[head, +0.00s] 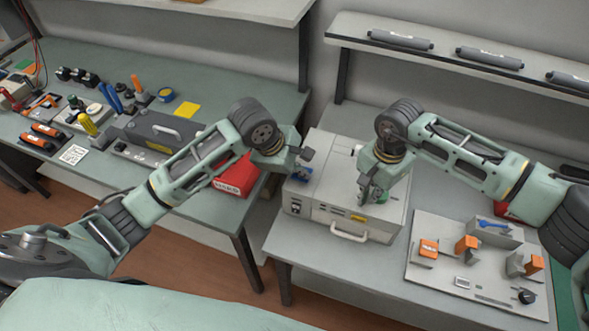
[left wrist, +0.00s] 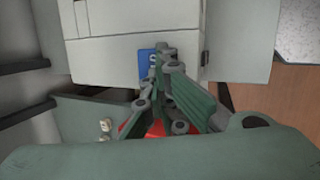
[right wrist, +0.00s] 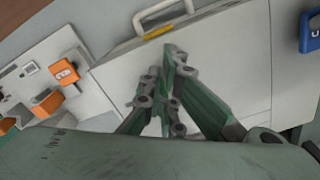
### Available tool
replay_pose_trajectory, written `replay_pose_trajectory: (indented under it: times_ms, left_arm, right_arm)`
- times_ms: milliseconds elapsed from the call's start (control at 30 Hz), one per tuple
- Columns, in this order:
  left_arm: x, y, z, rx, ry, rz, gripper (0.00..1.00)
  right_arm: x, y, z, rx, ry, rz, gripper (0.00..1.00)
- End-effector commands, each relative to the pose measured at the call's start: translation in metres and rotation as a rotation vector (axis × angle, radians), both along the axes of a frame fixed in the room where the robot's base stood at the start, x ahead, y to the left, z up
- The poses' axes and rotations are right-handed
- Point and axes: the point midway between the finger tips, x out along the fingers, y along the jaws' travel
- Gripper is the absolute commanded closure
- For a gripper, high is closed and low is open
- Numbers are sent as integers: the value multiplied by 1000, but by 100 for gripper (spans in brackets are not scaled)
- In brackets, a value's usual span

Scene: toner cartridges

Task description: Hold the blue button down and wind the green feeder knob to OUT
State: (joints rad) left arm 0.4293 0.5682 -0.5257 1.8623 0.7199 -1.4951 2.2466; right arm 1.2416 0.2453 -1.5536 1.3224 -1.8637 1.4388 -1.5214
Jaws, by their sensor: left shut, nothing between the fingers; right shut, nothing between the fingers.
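The light grey machine (head: 328,213) stands on the bench in the middle of the head view. The blue button piece (head: 302,175) is at its left side and also shows in the left wrist view (left wrist: 146,58); its blue edge is at the right of the right wrist view (right wrist: 310,32). My left gripper (head: 307,158) is shut and empty, with its fingertips close to the blue piece; contact cannot be told. My right gripper (head: 367,197) is shut and empty over the machine's right part. A bit of green (head: 383,198) shows beside it, perhaps the feeder knob, mostly hidden.
A white handle (head: 349,233) sticks out of the machine's front. A grey panel (head: 420,284) with orange blocks lies to the right. A red box (head: 236,178) and a tool-covered bench (head: 205,82) are to the left. A shelf (head: 345,32) with dark cartridges hangs behind.

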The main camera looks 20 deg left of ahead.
Motion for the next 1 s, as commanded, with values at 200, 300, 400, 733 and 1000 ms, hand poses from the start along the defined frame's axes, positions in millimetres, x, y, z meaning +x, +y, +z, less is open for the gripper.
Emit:
replay_pose_trajectory:
  times_ms: [200,300,400,733,1000]
  left_arm:
    - [0,-1,-1,-2,2,-1,100]
    - [0,-1,-1,-2,1,-1,100]
    - [0,-1,-1,-3,1,-1,100]
    - [0,-2,0,-4,0,-3,100]
    - [0,-2,0,-4,0,-3,100]
  right_arm:
    - [2,-1,0,-2,-6,-2,100]
    - [3,-1,1,-1,-8,-1,100]
    - [1,1,2,0,-8,0,100]
    - [-4,7,9,4,-8,2,100]
    - [-3,7,39,4,-8,1,100]
